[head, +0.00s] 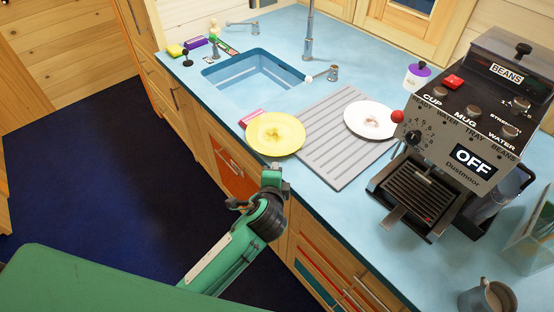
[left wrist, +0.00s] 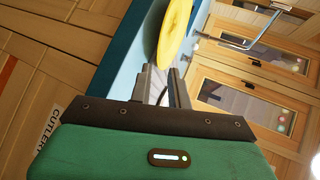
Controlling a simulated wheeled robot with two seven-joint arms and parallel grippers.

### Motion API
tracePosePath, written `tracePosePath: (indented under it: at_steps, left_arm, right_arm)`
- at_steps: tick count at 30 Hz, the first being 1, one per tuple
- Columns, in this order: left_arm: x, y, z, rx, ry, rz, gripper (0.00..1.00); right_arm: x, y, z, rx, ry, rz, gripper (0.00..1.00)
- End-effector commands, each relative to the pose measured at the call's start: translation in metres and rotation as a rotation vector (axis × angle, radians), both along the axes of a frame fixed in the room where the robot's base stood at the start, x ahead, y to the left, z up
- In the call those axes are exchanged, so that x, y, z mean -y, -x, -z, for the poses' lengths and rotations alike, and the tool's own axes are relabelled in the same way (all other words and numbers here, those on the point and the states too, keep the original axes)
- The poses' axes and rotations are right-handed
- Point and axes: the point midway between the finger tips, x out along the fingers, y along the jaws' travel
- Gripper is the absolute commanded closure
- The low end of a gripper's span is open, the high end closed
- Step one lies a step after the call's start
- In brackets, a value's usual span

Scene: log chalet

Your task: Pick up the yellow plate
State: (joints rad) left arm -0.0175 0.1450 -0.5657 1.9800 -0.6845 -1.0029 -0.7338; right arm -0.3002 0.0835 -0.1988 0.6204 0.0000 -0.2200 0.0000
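The yellow plate (head: 275,133) lies near the front edge of the blue counter, beside the left edge of the grey drainboard (head: 335,141). It has a darker patch in its middle. My left gripper (head: 273,178) is just in front of the counter edge, below the plate in the head view and apart from it. In the left wrist view the yellow plate (left wrist: 174,34) shows edge-on beyond the fingertips. The left gripper (left wrist: 165,77) has a gap between its fingers, with nothing held. My right gripper is not in view.
A white plate (head: 371,119) with a brown stain lies on the drainboard. A blue sink (head: 252,80) is behind the yellow plate. A pink item (head: 251,117) lies next to the yellow plate. A coffee machine (head: 455,130) and a mug (head: 488,298) stand on the right.

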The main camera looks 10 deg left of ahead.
Motion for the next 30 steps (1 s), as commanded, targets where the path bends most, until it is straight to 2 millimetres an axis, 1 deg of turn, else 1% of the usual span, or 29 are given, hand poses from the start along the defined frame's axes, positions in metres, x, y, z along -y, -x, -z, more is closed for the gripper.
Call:
tracePosePath:
  at_steps: [1,3,9,15,21,30]
  left_arm:
    - [-0.001,-0.009,0.002,0.0,-0.002,0.0,0.81]
    - [-0.002,-0.022,0.007,0.0,-0.001,-0.001,0.81]
    - [-0.006,-0.055,0.021,-0.001,-0.001,-0.001,0.81]
    - [-0.009,-0.082,0.033,0.0,0.0,0.0,0.81]
    - [-0.01,-0.097,0.041,0.0,0.001,0.001,0.81]
    - [-0.011,-0.101,0.043,0.0,0.002,0.001,0.81]
  right_arm:
    - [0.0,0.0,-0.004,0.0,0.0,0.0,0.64]
    - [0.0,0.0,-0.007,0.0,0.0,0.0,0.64]
    - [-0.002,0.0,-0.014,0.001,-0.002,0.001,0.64]
    - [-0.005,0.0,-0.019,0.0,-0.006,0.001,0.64]
    - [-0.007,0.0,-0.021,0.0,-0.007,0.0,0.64]
    - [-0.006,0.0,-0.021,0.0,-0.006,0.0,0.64]
